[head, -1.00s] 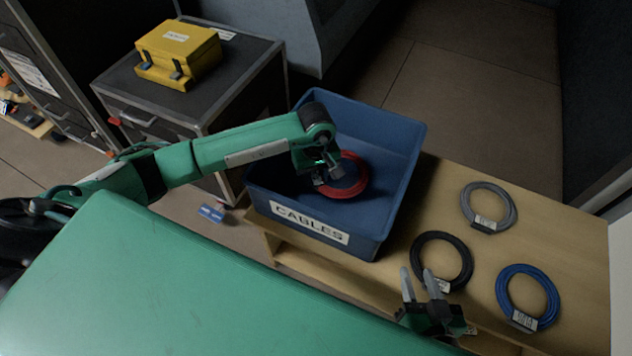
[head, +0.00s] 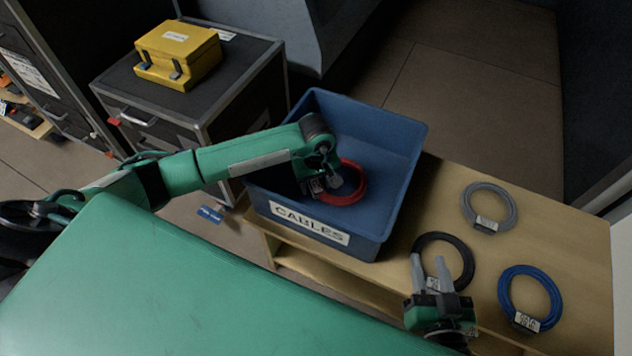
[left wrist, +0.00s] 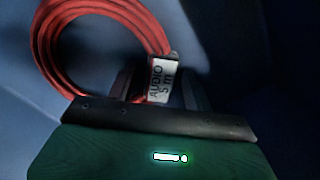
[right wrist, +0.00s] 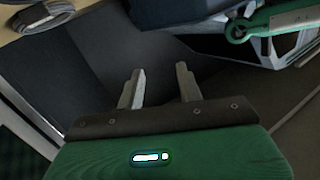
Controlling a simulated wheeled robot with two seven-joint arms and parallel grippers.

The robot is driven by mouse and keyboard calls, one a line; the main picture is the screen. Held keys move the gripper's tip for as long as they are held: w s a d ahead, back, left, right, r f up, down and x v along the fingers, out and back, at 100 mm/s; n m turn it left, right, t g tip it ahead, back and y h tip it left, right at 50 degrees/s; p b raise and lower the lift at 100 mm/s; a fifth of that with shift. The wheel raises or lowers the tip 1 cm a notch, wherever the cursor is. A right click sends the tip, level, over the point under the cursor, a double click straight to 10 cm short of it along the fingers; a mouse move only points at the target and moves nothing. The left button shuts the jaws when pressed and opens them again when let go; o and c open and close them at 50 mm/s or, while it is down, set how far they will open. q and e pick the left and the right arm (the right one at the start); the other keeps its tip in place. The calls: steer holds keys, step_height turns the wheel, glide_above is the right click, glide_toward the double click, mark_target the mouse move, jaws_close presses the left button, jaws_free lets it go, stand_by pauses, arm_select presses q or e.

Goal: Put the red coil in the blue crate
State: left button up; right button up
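The red coil (head: 352,194) is inside the blue crate (head: 375,222), which has a white CABLES label on its front. Whether the coil lies flat on the crate floor is hard to tell. My left gripper (head: 325,184) reaches down into the crate at the coil's left side. In the left wrist view the red coil (left wrist: 45,50) is close, and its white AUDIO tag shows between the spread dark fingers of my left gripper (left wrist: 160,88). The fingers look apart from the tag. My right gripper (head: 430,262) is open and empty near the black coil; its spread fingers (right wrist: 158,88) show in the right wrist view.
A black coil (head: 463,247), a grey coil (head: 512,205) and a blue coil (head: 502,290) lie on the wooden bench (head: 570,235) right of the crate. A yellow case (head: 190,55) sits on a dark flight case (head: 240,85) at the left.

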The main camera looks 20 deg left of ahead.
stand_by(0.3)
arm_select(q)
steer(key=shift+r, duration=0.15)
step_height(320, 180, up, 4)
steer(key=shift+w+f+p, duration=0.1)
steer(key=shift+f+p, duration=0.15)
steer(key=shift+p, duration=0.3)
step_height(320, 180, up, 8)
steer(key=p, duration=0.1)
steer(key=shift+r, duration=0.25)
arm_select(e)
steer(key=f+g, duration=0.1)
steer(key=s+d+f+g+h, duration=0.1)
steer(key=s+f+g, duration=0.1)
steer(key=g, duration=0.1)
steer(key=shift+d+f+h, duration=0.3)
steer(key=shift+d, duration=0.1)
